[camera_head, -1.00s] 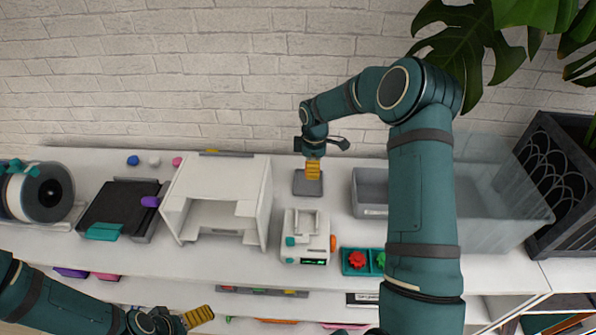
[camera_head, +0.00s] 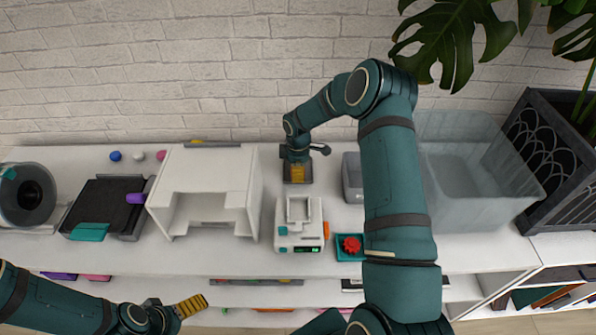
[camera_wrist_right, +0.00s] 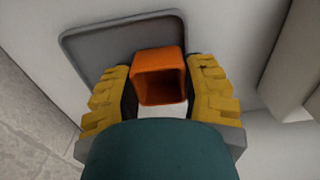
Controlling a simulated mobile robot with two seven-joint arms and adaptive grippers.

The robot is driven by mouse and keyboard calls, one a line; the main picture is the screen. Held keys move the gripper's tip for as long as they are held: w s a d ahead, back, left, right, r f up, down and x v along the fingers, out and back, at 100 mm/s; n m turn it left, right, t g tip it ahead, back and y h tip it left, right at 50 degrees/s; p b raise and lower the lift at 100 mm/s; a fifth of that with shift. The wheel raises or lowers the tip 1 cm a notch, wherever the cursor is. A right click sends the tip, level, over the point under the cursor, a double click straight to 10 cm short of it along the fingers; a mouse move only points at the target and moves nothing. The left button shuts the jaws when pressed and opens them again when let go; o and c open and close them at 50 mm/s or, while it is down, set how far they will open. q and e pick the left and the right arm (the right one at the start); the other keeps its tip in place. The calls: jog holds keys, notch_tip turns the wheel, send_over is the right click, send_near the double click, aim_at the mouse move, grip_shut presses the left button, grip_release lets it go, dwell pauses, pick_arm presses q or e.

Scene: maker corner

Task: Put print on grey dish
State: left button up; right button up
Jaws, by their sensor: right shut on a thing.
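The print is an orange, hollow square piece (camera_wrist_right: 160,65) in the right wrist view, between the yellow fingers. My right gripper (camera_head: 297,173) is shut on it and points down over the grey dish (camera_head: 309,176). The dish also shows in the wrist view as a shallow grey tray with a raised rim (camera_wrist_right: 90,38). The print overlaps the dish's near edge there; whether it touches the dish I cannot tell. In the head view the gripper hides the print. My left gripper (camera_head: 192,306) is at the lower left, away from the dish; its finger gap is not clear.
A white box-shaped frame (camera_head: 205,180) stands left of the dish. A white device (camera_head: 299,232) stands in front of it. A small grey bin (camera_head: 352,178) and a large clear bin (camera_head: 480,190) are to the right. A red gear (camera_head: 352,244) lies in a teal tray (camera_head: 345,256).

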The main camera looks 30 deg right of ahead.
jog(key=shift+f, duration=0.2)
jog(key=o, duration=0.4)
jog(key=shift+f, duration=0.1)
jog(key=o, duration=0.4)
jog(key=shift+r, duration=0.4)
notch_tip(320, 180, up, 12)
jog(key=p, duration=0.1)
jog(key=shift+f, duration=0.15)
